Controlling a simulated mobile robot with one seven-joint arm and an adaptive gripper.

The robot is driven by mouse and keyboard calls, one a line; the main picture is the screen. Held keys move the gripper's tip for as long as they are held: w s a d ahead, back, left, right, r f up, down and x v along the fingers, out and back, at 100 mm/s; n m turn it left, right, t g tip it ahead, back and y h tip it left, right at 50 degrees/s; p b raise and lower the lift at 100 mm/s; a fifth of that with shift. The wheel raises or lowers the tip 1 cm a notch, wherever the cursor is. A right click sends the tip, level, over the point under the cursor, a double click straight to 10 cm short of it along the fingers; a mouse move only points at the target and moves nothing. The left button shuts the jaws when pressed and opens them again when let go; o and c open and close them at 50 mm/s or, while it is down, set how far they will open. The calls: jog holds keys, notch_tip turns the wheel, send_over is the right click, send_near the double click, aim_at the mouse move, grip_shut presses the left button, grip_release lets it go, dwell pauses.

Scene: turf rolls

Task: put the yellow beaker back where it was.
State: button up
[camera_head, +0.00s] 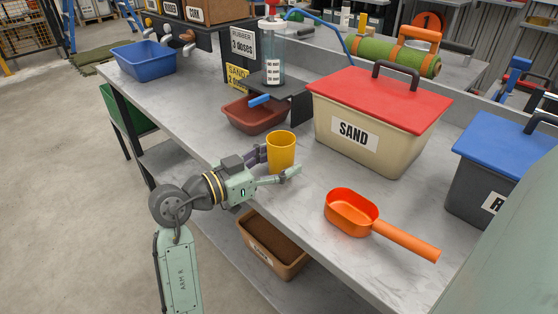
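The yellow beaker (281,150) is upright at the front part of the grey bench, left of the orange scoop. My gripper (279,164) reaches it from the left, with one finger in front of the beaker's lower part and the other at its left, far side. The beaker is between the fingers. I cannot tell whether they press on it, or whether its base, partly hidden by the near finger, touches the bench.
An orange scoop (353,212) lies to the right. A sand box (376,139) with a red lid stands behind it, and a blue-lidded box (500,150) at far right. A red-brown tray (254,116) sits under the dispenser (272,62). A blue bin (144,62) is at far left.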

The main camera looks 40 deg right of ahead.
jog(key=shift+o, duration=0.2)
jog(key=shift+r, duration=0.2)
jog(key=w+a+b, duration=0.1)
jog(key=a+b, duration=0.1)
jog(key=a, duration=1)
jog(key=shift+r+b, duration=0.25)
jog(key=shift+b, duration=0.15)
